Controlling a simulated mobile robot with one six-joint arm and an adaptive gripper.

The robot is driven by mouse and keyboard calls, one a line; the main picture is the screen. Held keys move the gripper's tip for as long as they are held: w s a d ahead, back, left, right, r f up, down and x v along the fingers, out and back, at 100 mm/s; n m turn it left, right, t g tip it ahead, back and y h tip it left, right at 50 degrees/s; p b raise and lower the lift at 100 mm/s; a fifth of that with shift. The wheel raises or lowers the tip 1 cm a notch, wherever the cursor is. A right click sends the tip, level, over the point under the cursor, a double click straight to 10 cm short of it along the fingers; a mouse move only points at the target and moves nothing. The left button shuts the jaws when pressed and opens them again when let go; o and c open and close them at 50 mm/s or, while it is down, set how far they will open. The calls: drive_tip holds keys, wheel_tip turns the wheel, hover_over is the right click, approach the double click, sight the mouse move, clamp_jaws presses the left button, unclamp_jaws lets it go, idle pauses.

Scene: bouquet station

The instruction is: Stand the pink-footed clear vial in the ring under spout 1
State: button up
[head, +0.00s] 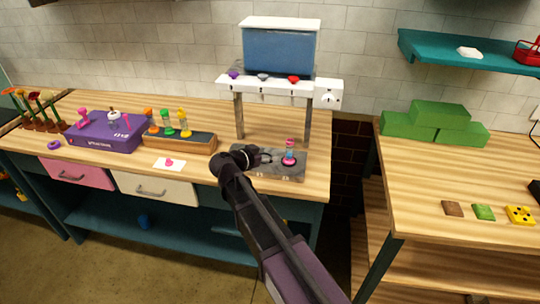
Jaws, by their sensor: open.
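A small clear vial (290,150) with a pink foot and pink at its top stands upright on the grey slab (262,174) under the dispenser, toward the slab's right side. My gripper (268,157) is open just left of the vial and low over the slab. It looks empty and apart from the vial, though the gap is small. The dispenser (267,87) has a white spout bar with purple, grey and red knobs. The spout numbers are too small to read. The rings on the slab are hard to make out, and my gripper and arm hide part of it.
A wooden rack (181,140) with orange, green and yellow vials stands left of my gripper, next to a purple box (103,133). A white card (169,164) bearing a pink piece lies in front. Dispenser posts flank the slab. A gap separates the right-hand table (440,180).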

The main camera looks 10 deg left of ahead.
drive_tip(key=d+f+g, duration=0.1)
drive_tip(key=d, duration=0.2)
drive_tip(key=s+d+f+g, duration=0.1)
drive_tip(key=d+f, duration=0.1)
drive_tip(key=d, duration=0.2)
drive_tip(key=d+f+n+g, duration=0.1)
drive_tip(key=d, duration=0.3)
drive_tip(key=shift+s+d+f+g, duration=0.15)
drive_tip(key=shift+s+f+g, duration=0.15)
drive_tip(key=shift+g, duration=0.1)
drive_tip(key=s+d+f+n+g+y, duration=0.3)
drive_tip(key=s+d+f+y, duration=0.1)
drive_tip(key=s+d, duration=0.3)
drive_tip(key=s+d+f+n+g+y, duration=0.3)
drive_tip(key=s+d, duration=0.5)
drive_tip(key=d, duration=0.4)
drive_tip(key=shift+f+g+y, duration=0.35)
drive_tip(key=shift+g+y, duration=0.15)
drive_tip(key=shift+g, duration=0.3)
